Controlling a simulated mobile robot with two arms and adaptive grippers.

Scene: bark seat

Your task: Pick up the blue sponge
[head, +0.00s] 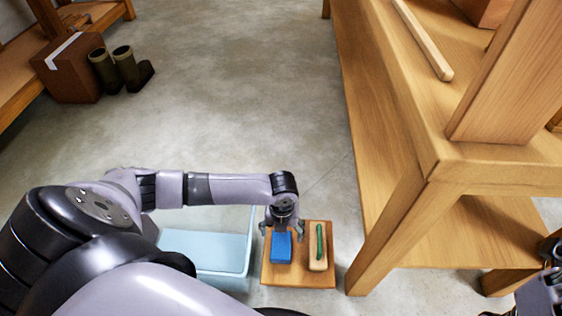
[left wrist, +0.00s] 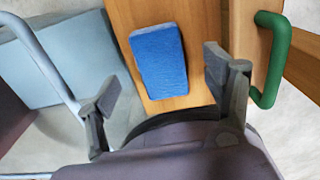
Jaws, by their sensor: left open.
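The blue sponge (head: 281,248) lies on the left part of a small wooden stool top (head: 299,280). In the left wrist view the sponge (left wrist: 158,60) is a blue block, fully visible from above. My left gripper (head: 283,236) is open and points down over the sponge. In the left wrist view its fingers (left wrist: 162,72) are apart, one to each side of the sponge, with nothing held between them. Dark parts of my right arm show at the right edge of the head view; its fingertips cannot be made out.
A wooden float with a green handle (head: 318,246) lies right of the sponge; its handle (left wrist: 270,60) is near my right finger. A light blue tub (head: 205,247) stands left of the stool. A wooden workbench (head: 400,150) stands close on the right. Boots (head: 125,68) stand far off.

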